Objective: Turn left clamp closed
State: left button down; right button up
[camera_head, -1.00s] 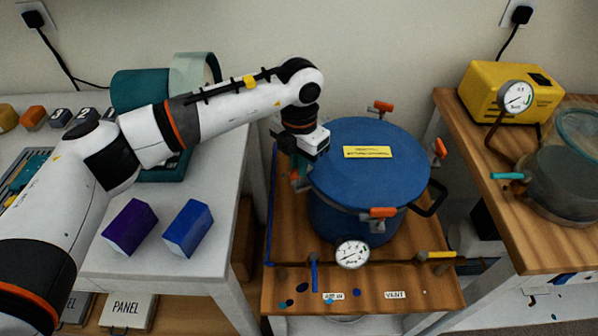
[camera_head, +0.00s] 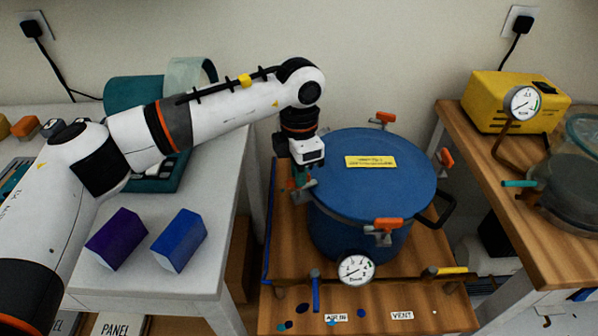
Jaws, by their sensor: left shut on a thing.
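The blue pressure pot (camera_head: 345,225) stands on a wooden stand, with its blue lid (camera_head: 370,185) on and a yellow label on top. Orange-handled clamps sit around the rim: a back one (camera_head: 383,119), a right one (camera_head: 446,158) and a front one (camera_head: 388,225). The left clamp (camera_head: 303,188) is at the lid's left edge, mostly hidden under my left gripper (camera_head: 297,178); its grey metal part shows. My left gripper points down there and is shut on the left clamp. How far the clamp is turned is hard to see. My right gripper is out of view.
A pressure gauge (camera_head: 355,268) and a yellow-handled valve (camera_head: 445,271) stand at the pot's front. Purple (camera_head: 117,240) and blue (camera_head: 179,240) blocks lie on the left white table. A yellow pump (camera_head: 515,100) and a grey pot (camera_head: 575,185) stand on the right bench.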

pick_arm(q)
jog(key=c, duration=1.5)
grip_release()
notch_tip(320, 180, up, 12)
jog(key=shift+r+b, duration=0.1)
jog(key=shift+b, duration=0.35)
